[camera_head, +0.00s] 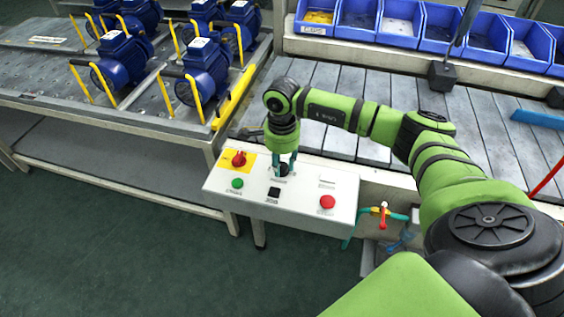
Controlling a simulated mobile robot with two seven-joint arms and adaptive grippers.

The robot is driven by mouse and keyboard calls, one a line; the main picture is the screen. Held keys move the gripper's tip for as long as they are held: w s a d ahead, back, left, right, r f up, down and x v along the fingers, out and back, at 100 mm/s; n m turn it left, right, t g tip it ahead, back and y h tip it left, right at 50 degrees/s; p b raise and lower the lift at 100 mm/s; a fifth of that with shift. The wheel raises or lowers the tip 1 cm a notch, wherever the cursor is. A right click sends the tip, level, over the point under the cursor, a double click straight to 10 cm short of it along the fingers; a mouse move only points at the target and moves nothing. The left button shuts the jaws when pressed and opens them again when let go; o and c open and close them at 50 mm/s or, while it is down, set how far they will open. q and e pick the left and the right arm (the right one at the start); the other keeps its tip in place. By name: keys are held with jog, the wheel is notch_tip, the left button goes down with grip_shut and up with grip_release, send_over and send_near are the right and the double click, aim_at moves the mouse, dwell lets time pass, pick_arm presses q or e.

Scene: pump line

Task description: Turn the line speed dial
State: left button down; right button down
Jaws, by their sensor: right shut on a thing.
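A white control box (225,200) stands at the middle of the view. A black dial (283,170) is on its upper middle, mostly hidden by my right gripper. My right gripper (284,167) points down from the green arm, its teal fingers closed on the dial. The dial's marking and angle cannot be made out. My left gripper is not in the view.
A pump table (150,108) stands left. Blue bins (401,20) line the slatted conveyor (335,78).

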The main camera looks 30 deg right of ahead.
aim_at(282, 166)
jog(key=m+b, duration=0.1)
jog(key=m, duration=0.4)
jog(key=shift+f+b, duration=0.1)
jog(key=shift+b, duration=0.3)
jog(key=m+b, duration=0.1)
jog(key=m, duration=0.5)
jog(key=shift+m, duration=0.3)
jog(key=c, duration=0.9)
grip_release()
notch_tip(282, 166, up, 12)
